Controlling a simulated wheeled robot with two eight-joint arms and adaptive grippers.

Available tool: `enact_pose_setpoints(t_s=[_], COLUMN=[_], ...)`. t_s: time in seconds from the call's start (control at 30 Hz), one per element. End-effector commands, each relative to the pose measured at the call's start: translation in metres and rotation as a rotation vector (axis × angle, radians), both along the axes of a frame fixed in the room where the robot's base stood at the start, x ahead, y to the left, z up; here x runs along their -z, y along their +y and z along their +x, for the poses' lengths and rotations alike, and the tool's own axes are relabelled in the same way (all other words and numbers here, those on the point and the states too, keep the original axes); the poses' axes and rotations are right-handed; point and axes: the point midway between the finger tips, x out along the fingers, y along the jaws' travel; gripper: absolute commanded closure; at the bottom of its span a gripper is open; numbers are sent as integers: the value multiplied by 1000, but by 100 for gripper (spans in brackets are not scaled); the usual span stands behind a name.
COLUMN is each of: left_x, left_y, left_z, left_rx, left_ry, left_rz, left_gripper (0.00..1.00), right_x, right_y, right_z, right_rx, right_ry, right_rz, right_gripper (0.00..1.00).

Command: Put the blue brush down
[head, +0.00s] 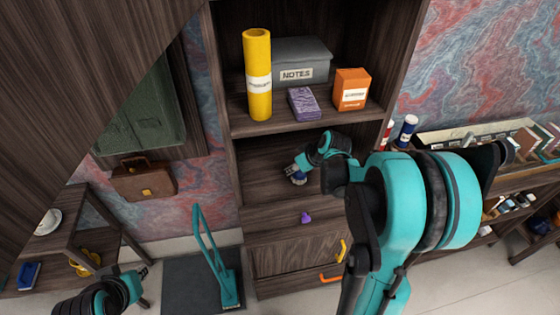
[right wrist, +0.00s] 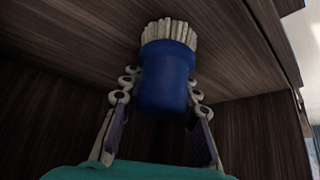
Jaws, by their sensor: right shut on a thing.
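The blue brush (right wrist: 167,78) has a round blue body and pale bristles, which point to the top of the right wrist view. My right gripper (head: 298,172) is shut on its body, with a finger on each side. In the head view the gripper is inside the open middle compartment of the dark wooden cabinet, and the brush (head: 298,181) shows only as a small patch of blue. I cannot tell whether the brush touches the compartment floor (head: 265,200). My left arm is at the lower left; its gripper end (head: 141,272) is too small to read.
The shelf (head: 275,124) above holds a yellow roll (head: 257,75), a grey NOTES box (head: 300,60), a purple bundle (head: 303,103) and an orange box (head: 351,89). A small purple object (head: 305,217) lies below the gripper. Compartment side walls are close by.

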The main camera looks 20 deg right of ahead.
Motion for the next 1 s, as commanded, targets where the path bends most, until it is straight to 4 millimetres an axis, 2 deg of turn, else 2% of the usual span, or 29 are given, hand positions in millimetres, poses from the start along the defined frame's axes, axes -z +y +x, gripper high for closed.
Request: enact_pose_setpoints(t_s=[0.37, 0.4, 0.43, 0.47, 0.77, 0.87, 1.0], left_x=[6, 4, 4, 4, 3, -5, -14], left_y=[0, 0, 0, 0, 0, 0, 0], left_z=[0, 0, 0, 0, 0, 0, 0], left_rx=[0, 0, 0, 0, 0, 0, 0], left_ry=[0, 0, 0, 0, 0, 0, 0], left_rz=[0, 0, 0, 0, 0, 0, 0], left_gripper=[80, 80, 80, 80, 80, 80, 80], right_x=[7, 5, 5, 5, 3, -5, -26], right_y=[0, 0, 0, 0, 0, 0, -3], right_z=[0, 0, 0, 0, 0, -1, -15], right_rx=[0, 0, 0, 0, 0, 0, 2], right_ry=[0, 0, 0, 0, 0, 0, 0], right_rz=[0, 0, 0, 0, 0, 0, 1], right_gripper=[94, 60, 52, 49, 49, 49, 49])
